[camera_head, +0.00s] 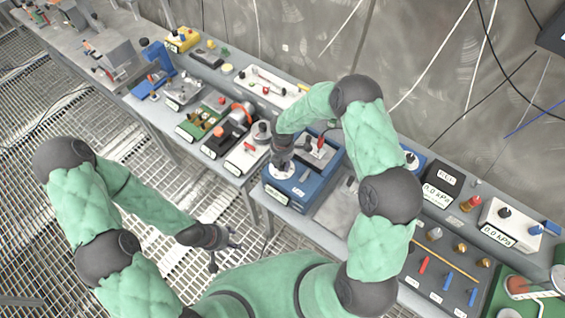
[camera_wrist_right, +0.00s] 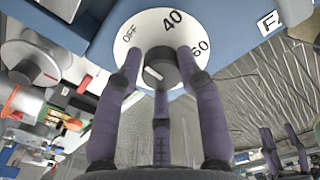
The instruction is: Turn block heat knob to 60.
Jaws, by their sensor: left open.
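The block heat knob (camera_wrist_right: 155,72) is dark with a white pointer mark. It sits at the centre of a white dial (camera_wrist_right: 150,25) marked OFF, 40 and 60. The mark shows on the knob's lower left face, and I cannot tell which setting it indicates. The dial is on a blue block heater (camera_head: 316,180). My right gripper (camera_wrist_right: 160,58) is at the knob, with its fingers spread on either side; contact is not clear. In the head view it covers the knob from above. My left gripper (camera_head: 218,246) is open and empty, low over the floor grating.
Left of the heater stands a white unit with a dark knob (camera_head: 262,130). Right of it are a dark box with a readout (camera_head: 441,182) and a white readout box (camera_head: 508,222). The grey bench runs along a steel wall (camera_head: 420,80). Free floor lies in front.

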